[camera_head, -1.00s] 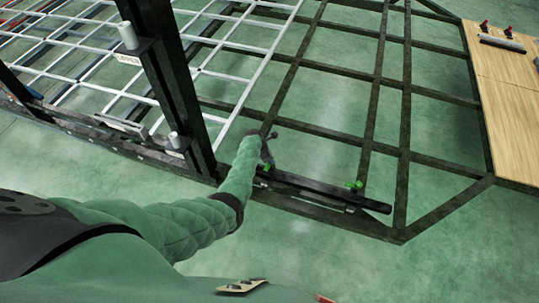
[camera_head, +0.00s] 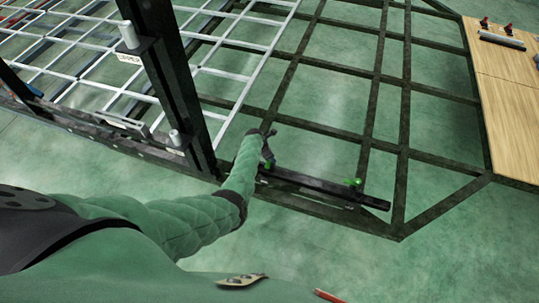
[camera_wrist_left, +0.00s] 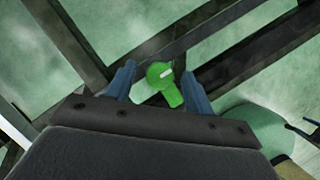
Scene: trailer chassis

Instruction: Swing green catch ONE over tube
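A black tube (camera_head: 325,189) lies along the near rail of the dark chassis frame. One green catch (camera_head: 354,182) shows near its right end. Another green catch (camera_head: 266,167) is at its left end, partly hidden by my left gripper (camera_head: 268,152). In the left wrist view, a green catch (camera_wrist_left: 163,83) with a rounded head and a small white mark lies between the two spread blue fingers of my left gripper (camera_wrist_left: 159,71). Gaps show beside the head; contact lower down is unclear. I cannot read a number on either catch. My right gripper is out of view.
A dark upright post (camera_head: 172,75) stands just left of my left gripper. White grid bars (camera_head: 235,70) lie behind it. A wooden board (camera_head: 510,115) with red-handled clamps is at the right. Green floor shows between the frame bars.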

